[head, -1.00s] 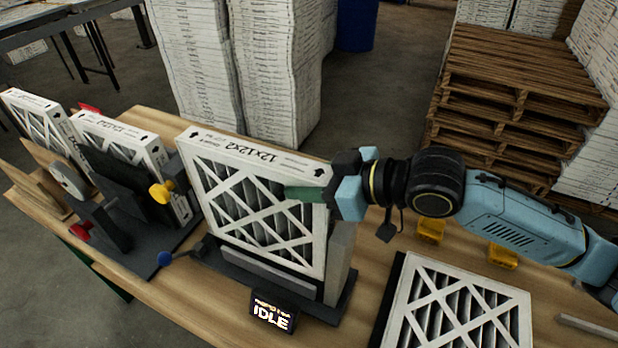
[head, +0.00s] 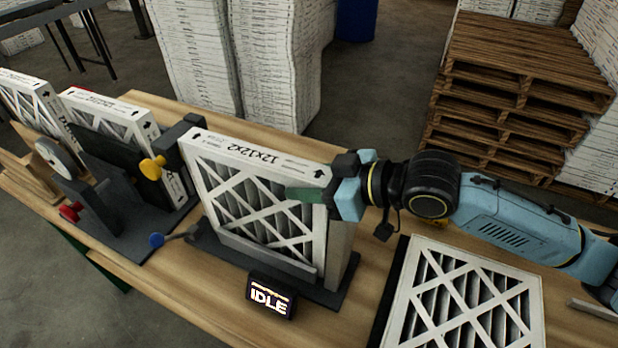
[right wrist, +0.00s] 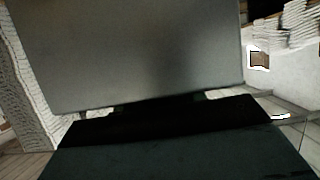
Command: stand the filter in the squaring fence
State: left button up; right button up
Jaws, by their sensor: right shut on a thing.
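The held filter (head: 255,205), a white-framed pleated panel marked 12x12x2, stands upright in the head view. Its lower edge is behind the grey front lip of the squaring fence (head: 335,295), a dark base with a grey wall at its right. I cannot see whether the filter's bottom touches the base. My right gripper (head: 308,194) is shut on the filter's upper right edge, with a green finger across its front face. In the right wrist view a plain grey panel fills the upper middle; I cannot tell which surface it is. My left gripper is not in view.
A small display (head: 271,297) reading IDLE stands before the fence. Another filter (head: 465,300) lies flat at right. A dark fixture (head: 135,225) with coloured knobs and more upright filters (head: 112,115) stand at left. Stacked pallets (head: 520,100) and white carton stacks (head: 275,70) are behind the table.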

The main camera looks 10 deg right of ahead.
aim_at(287, 164)
jog(key=shift+f, duration=0.35)
dwell(0.3)
jog(key=o, duration=1)
jog(key=shift+r, duration=0.1)
notch_tip(287, 164, up, 5)
jog(key=p, duration=0.5)
jog(key=shift+f, duration=0.2)
jog(key=shift+r+p, duration=1.15)
jog(key=shift+p, duration=0.05)
jog(key=o, duration=0.6)
jog(key=shift+c, duration=0.2)
jog(key=shift+f, duration=0.1)
